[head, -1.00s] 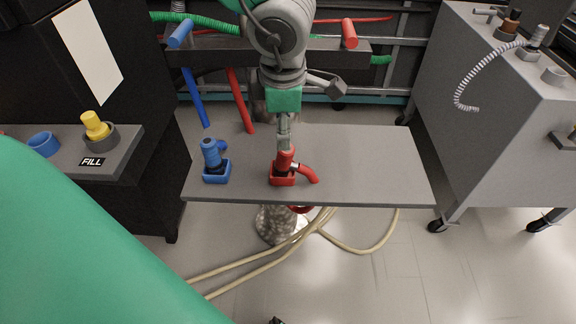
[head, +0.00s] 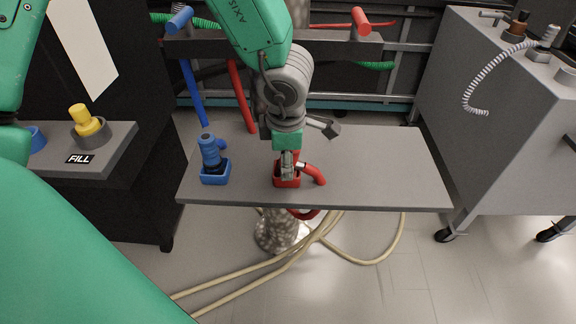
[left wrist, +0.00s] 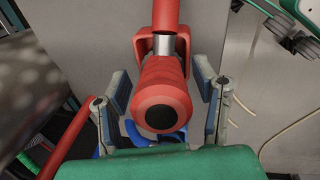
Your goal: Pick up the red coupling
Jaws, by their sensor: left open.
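The red coupling (head: 312,173) sits in a small red holder (head: 288,182) on the grey table. Its bent red tube points right, and my gripper hides most of its body in the head view. My left gripper (head: 288,165) is open and reaches down over it from above. In the left wrist view, the coupling (left wrist: 162,95) shows its round, dark-centred end, with a silver collar and red tube behind it. The open fingers of my left gripper (left wrist: 160,84) stand on either side of it, with gaps visible. My right gripper is not in view.
A blue coupling (head: 211,153) stands in a blue holder (head: 215,178) left of the red one. The table (head: 390,175) is clear to the right. A dark FILL station (head: 90,165) stands at left and a grey wheeled cabinet (head: 490,130) at right. Beige hoses (head: 300,248) lie on the floor.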

